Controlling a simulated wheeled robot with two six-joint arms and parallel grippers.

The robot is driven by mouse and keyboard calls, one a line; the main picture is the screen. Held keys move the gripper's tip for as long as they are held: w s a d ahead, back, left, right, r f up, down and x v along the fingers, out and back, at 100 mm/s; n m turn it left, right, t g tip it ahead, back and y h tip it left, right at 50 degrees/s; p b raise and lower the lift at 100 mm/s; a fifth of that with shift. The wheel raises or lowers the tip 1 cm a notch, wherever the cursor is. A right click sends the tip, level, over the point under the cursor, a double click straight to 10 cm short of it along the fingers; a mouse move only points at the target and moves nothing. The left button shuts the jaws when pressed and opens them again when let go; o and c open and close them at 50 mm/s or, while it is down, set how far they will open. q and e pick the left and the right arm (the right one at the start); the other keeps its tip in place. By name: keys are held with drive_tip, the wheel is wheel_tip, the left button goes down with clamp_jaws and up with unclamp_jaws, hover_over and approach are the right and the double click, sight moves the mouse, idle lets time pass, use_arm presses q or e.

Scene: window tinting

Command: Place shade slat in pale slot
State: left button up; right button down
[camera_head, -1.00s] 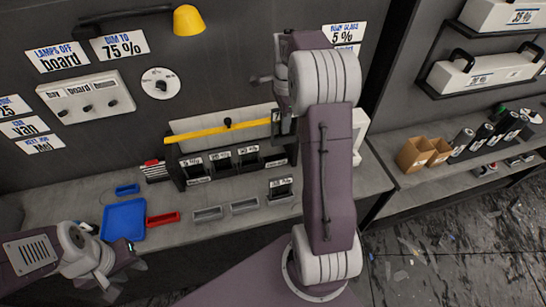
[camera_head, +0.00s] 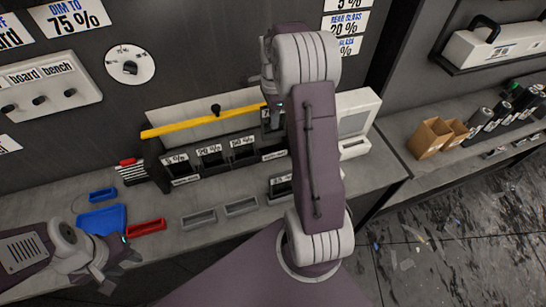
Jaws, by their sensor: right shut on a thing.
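My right gripper (camera_head: 272,106) is at the right end of the yellow bar, mostly hidden behind my own arm. It is shut on a small dark slat with a white label (camera_head: 268,115), of which only a "7" shows. A dark rack (camera_head: 215,165) below holds several dark slats with percent labels. Two empty grey slots (camera_head: 198,219) (camera_head: 241,206) lie on the bench in front, and a third holder with a labelled dark slat (camera_head: 279,186) is partly behind my arm. Which slot is the pale one is unclear. My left gripper (camera_head: 112,276) hangs at lower left, away from the slats.
A yellow bar (camera_head: 200,121) runs across a pale board (camera_head: 185,112) above the rack. A blue tray (camera_head: 101,219) and a red tray (camera_head: 146,228) lie on the left of the bench (camera_head: 195,240). A white device (camera_head: 355,120) stands right of my arm.

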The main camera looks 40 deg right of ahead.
sight(274, 138)
wheel_tip(274, 138, down, 9)
drive_tip(key=shift+s+f+p, duration=0.1)
drive_tip(key=shift+s+p, duration=0.05)
drive_tip(key=shift+p, duration=0.45)
drive_tip(key=shift+f, duration=0.3)
drive_tip(key=shift+f, duration=0.1)
drive_tip(key=c, duration=1.5)
unclamp_jaws()
drive_tip(key=shift+o, duration=0.2)
